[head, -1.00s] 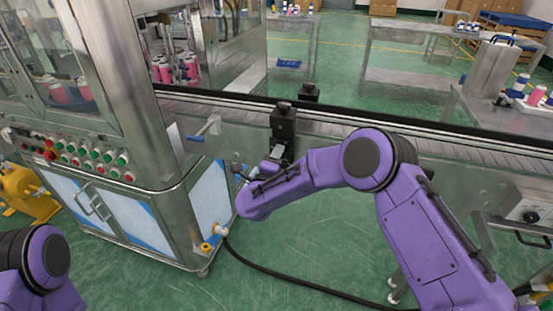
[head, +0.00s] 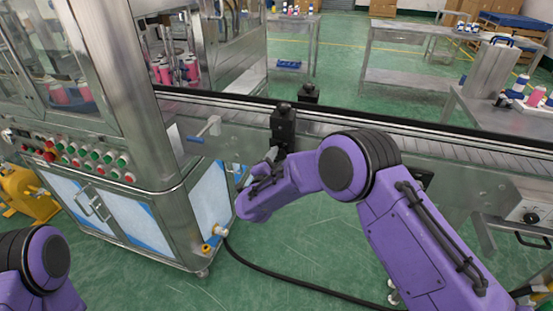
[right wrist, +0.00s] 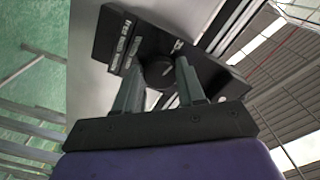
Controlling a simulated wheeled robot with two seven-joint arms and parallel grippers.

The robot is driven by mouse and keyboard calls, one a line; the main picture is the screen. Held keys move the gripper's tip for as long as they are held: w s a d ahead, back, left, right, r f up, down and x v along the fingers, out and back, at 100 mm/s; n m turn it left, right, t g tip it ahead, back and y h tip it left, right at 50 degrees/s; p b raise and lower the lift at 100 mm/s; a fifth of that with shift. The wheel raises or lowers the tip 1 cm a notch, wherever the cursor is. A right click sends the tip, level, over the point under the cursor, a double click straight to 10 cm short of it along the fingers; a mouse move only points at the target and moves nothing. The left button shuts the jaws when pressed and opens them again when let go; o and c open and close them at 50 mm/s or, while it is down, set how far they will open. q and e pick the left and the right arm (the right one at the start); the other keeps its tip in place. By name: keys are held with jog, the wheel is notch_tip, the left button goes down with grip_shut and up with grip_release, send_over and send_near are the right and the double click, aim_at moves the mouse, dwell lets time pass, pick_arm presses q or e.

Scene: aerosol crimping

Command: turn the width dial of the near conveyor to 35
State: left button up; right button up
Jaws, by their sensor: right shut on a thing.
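The near conveyor (head: 425,150) runs across the head view, with a steel side and grey slatted belt. In the right wrist view, a black plate (right wrist: 115,45) with white lettering carries a dark round dial (right wrist: 154,74). My right gripper (right wrist: 160,73) is shut on the dial, one finger on each side of it. The fingers hide part of the dial, and I cannot read its setting. My left gripper is out of view; only a part of my left arm shows at the lower left.
A black block (head: 283,125) is mounted on the conveyor's near side, just beyond my right forearm. A steel machine cabinet (head: 120,215) with coloured buttons stands at the left. A black cable (head: 290,283) crosses the green floor. Tables with bottles stand behind.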

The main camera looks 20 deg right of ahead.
jog(key=shift+a+n, duration=0.1)
jog(key=shift+n, duration=0.4)
jog(key=o, duration=1.1)
jog(key=shift+c, duration=0.2)
jog(key=b+v, duration=0.1)
jog(key=v, duration=0.9)
jog(key=shift+s+a+b, duration=0.2)
jog(key=shift+b, duration=0.2)
